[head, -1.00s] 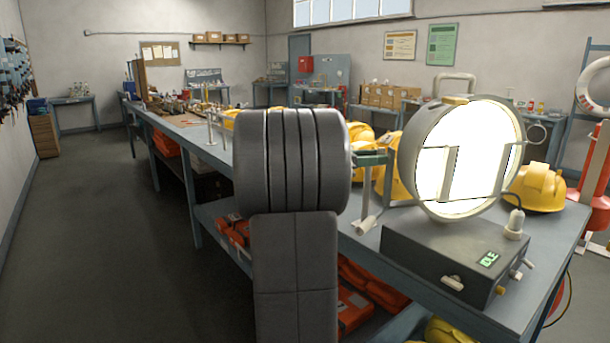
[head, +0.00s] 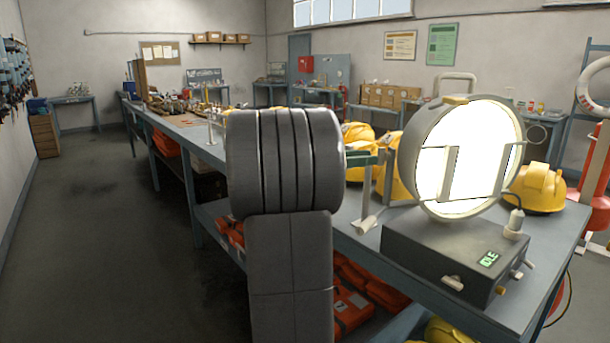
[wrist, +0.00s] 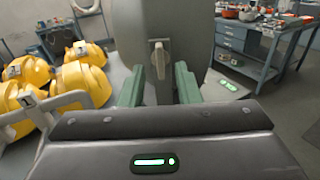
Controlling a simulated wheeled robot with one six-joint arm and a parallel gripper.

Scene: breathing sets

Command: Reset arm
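My gripper (head: 376,158) is at the left side of a round drum with a glowing white face (head: 432,180) on the bench. In the wrist view my gripper (wrist: 160,82) has its two green fingers apart. The drum's grey side (wrist: 192,35) stands in front of them. A small pale latch or knob (wrist: 158,58) on it shows between the fingers, with gaps on both sides. My dark grey arm hides part of the bench in the head view. I cannot tell whether the fingers touch the drum.
A dark box with a green display (head: 450,262) sits beneath the drum. Yellow helmet-like units (head: 540,188) stand around it, also at left in the wrist view (wrist: 78,82). The long bench (head: 545,275) has orange packs (head: 350,310) underneath. The floor (head: 90,240) at left is clear.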

